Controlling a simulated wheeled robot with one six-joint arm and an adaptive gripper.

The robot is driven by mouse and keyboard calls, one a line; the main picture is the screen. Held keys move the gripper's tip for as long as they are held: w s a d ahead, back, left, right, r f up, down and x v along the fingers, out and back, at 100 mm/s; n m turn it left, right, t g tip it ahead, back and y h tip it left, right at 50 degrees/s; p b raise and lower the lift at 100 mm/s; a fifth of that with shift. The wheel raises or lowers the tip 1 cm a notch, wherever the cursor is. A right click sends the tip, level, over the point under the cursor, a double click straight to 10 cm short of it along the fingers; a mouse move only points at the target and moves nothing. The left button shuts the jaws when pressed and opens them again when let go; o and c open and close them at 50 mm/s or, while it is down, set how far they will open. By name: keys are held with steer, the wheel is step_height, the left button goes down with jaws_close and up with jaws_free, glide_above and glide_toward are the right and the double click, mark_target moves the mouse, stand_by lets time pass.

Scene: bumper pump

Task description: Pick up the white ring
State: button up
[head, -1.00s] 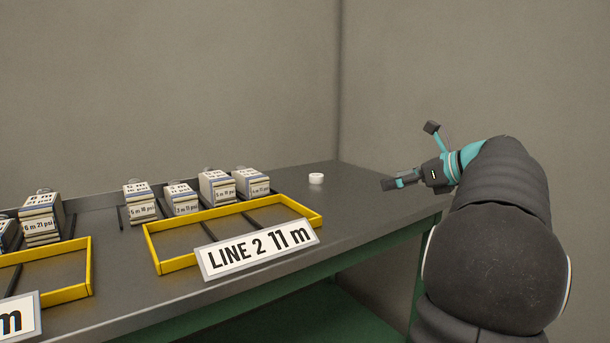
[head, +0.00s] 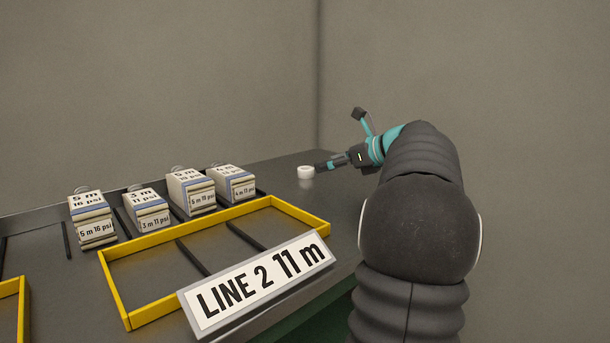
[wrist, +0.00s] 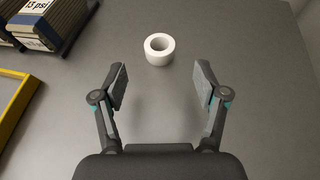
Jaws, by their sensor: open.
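The white ring (head: 306,172) lies flat on the grey table (head: 290,190), near its back right part. In the wrist view the ring (wrist: 159,48) is ahead of my gripper, roughly centred between its fingers and just beyond the fingertips. My gripper (wrist: 160,76) is open and empty, its two fingers spread wider than the ring. In the head view my gripper (head: 322,166) is just right of the ring. Whether its tip touches the ring cannot be told there.
Several labelled blocks (head: 190,192) stand in a row left of the ring. A yellow frame (head: 295,210) with dark dividers and a "LINE 2 11 m" sign (head: 258,285) lies in front. In the wrist view a block (wrist: 45,22) and the yellow frame (wrist: 12,112) are at left. The table around the ring is clear.

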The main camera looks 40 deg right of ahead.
mark_target(310, 168)
steer(key=shift+b+x, duration=0.4)
steer(key=shift+x, duration=2.95)
steer(key=c, duration=1.1)
